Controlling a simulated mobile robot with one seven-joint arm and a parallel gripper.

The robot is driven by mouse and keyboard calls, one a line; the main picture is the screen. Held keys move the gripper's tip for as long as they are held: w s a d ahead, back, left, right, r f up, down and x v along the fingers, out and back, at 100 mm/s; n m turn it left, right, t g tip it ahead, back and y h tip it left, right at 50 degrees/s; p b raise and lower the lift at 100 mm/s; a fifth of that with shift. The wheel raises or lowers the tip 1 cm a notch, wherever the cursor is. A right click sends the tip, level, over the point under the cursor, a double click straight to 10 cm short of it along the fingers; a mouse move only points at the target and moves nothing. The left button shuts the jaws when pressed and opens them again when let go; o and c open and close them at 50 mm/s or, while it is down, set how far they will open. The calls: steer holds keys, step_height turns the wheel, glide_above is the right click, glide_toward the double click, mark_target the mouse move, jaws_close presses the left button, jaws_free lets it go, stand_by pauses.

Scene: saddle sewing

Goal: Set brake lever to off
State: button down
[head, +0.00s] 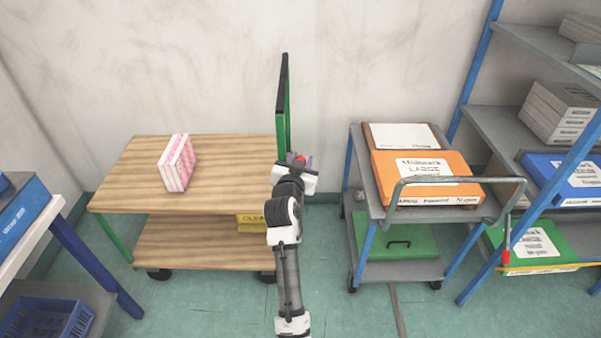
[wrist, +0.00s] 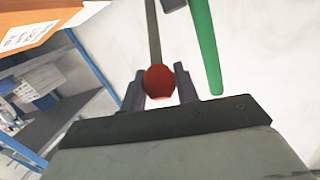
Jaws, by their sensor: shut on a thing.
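The brake lever shows in the wrist view as a grey rod ending in a round red knob (wrist: 159,82). The knob sits between the two dark fingers of my gripper (wrist: 160,90), which is shut on it. In the head view my gripper (head: 298,162) is at the right end of the wooden trolley (head: 225,150), beside its green upright handle (head: 282,110). Only a small bit of red shows there, and my wrist hides most of the lever. The green bar (wrist: 205,45) shows right of the knob in the wrist view.
A pink and white box (head: 177,163) stands on the trolley's top. A grey cart (head: 358,170) with an orange box (head: 425,178) stands to the right, across a narrow gap. A blue-framed shelf (head: 480,125) is further right, and a blue-legged table (head: 90,262) is at left.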

steer(key=shift+w+a+r+p, duration=0.15)
steer(key=shift+w+r+p, duration=0.7)
steer(key=shift+r, duration=0.3)
steer(key=shift+w+a+g+p, duration=0.1)
steer(key=shift+w+g+p, duration=0.4)
steer(key=shift+w, duration=0.1)
steer(key=c, duration=1.1)
jaws_free()
steer(key=shift+f, duration=0.1)
steer(key=shift+s, duration=0.6)
steer(key=b+v, duration=0.3)
steer(key=v, duration=0.9)
steer(key=shift+s+r, duration=0.3)
steer(key=shift+r, duration=0.1)
